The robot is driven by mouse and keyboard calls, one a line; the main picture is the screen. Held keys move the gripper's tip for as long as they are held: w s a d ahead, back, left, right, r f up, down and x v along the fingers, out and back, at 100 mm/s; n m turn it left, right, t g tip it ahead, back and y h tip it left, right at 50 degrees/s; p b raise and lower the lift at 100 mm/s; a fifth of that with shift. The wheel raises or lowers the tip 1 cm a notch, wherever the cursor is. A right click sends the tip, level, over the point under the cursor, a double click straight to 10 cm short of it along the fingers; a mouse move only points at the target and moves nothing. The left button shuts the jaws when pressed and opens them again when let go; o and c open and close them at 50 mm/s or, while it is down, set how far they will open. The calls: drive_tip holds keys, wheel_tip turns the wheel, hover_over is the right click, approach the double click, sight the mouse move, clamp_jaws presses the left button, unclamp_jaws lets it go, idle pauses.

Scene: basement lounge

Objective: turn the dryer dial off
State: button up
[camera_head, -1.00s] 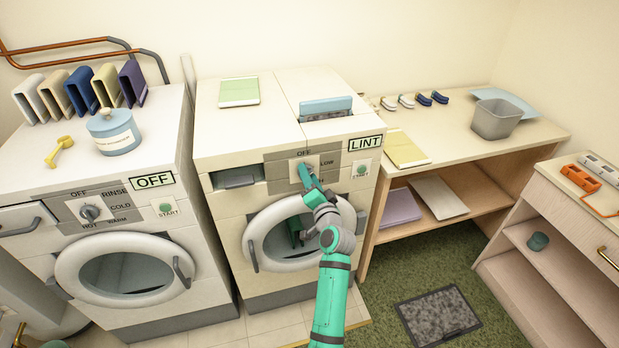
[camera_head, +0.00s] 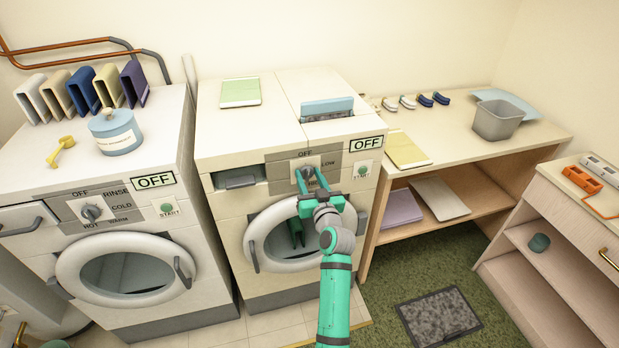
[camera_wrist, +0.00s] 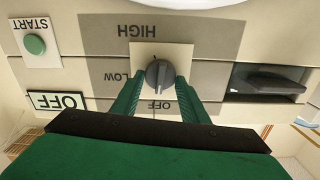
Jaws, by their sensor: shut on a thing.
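The dryer (camera_head: 222,208) is the white machine in the middle of the head view. Its dark grey dial (camera_wrist: 158,74) sits on a white plate in the wrist view, which shows the panel upside down. The dial points towards the OFF label. My green gripper (camera_head: 308,176) is in front of the panel. In the wrist view, the gripper's fingers (camera_wrist: 159,80) lie on either side of the dial and are shut on it. The dryer's display (camera_head: 367,144) reads OFF, and it also shows in the wrist view (camera_wrist: 57,101).
A washer (camera_head: 35,175) with its own dial (camera_head: 92,212) stands to the left. The green START button (camera_head: 362,170) is right of the dryer dial. The round dryer door (camera_head: 262,238) lies below. A wooden table (camera_head: 465,118) with a grey bin (camera_head: 497,120) stands to the right.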

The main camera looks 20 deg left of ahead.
drive_tip(key=shift+n, duration=0.5)
drive_tip(key=o, duration=1)
drive_tip(key=v, duration=1.1)
drive_tip(key=shift+f, duration=0.1)
